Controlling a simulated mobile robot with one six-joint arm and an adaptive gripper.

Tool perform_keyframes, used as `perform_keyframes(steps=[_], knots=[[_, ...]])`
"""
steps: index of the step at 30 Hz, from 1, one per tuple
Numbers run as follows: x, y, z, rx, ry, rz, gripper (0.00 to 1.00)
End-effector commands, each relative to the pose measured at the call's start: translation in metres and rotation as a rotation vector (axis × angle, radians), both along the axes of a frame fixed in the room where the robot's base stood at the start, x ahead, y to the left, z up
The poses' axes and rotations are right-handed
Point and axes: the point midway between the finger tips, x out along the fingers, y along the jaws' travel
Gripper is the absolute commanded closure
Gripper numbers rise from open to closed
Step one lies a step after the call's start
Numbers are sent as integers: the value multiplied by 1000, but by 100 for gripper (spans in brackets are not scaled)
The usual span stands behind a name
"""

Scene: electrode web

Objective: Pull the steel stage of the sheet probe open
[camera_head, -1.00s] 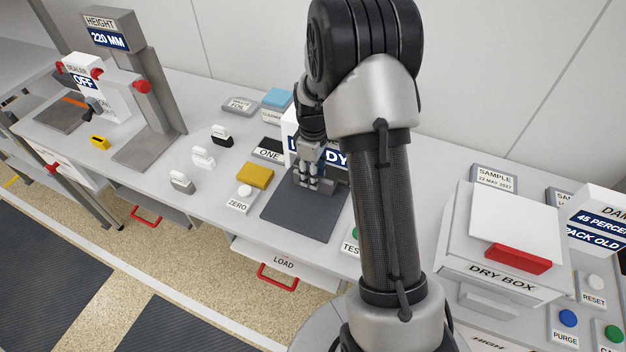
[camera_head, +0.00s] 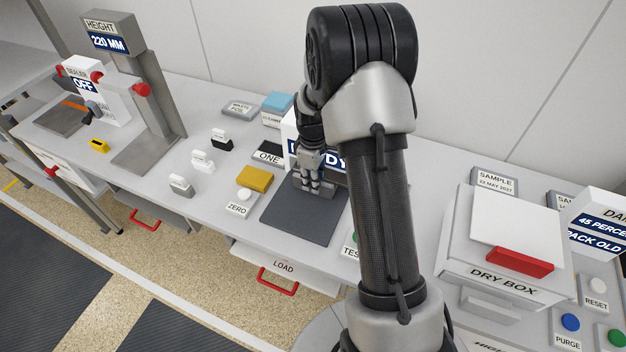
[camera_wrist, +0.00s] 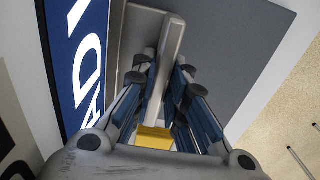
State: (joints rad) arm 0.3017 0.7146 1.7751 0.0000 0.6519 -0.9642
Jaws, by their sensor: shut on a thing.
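The sheet probe has a flat dark grey plate (camera_head: 300,222) on the bench, in front of a white display box (camera_head: 292,130) with a blue readout ending in "DY", partly hidden by my arm. A raised steel bar (camera_wrist: 165,62) stands on the plate near its back; I take it as part of the stage. My gripper (camera_head: 314,186) is down at the back of the plate. In the wrist view, my gripper's fingers (camera_wrist: 160,95) are shut on the steel bar, one on each side.
A yellow block (camera_head: 255,178) and the ZERO button (camera_head: 240,200) are left of the plate. Below, the LOAD drawer (camera_head: 290,268) has a red handle. The DRY BOX (camera_head: 505,270) stands at right. My arm hides part of the bench right of the plate.

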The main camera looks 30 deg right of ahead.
Motion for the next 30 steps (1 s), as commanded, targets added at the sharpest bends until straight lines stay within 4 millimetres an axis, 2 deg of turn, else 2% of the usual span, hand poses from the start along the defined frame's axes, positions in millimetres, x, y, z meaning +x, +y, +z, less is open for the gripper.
perform_keyframes(steps=[14, 17, 20, 30], knots=[[0, 0, 0, 0, 0, 0, 100], [-3, 5, 0, 0, 1, 2, 100], [-15, 20, 1, 1, 2, 3, 100], [-73, 95, 1, 0, 1, 5, 100]])
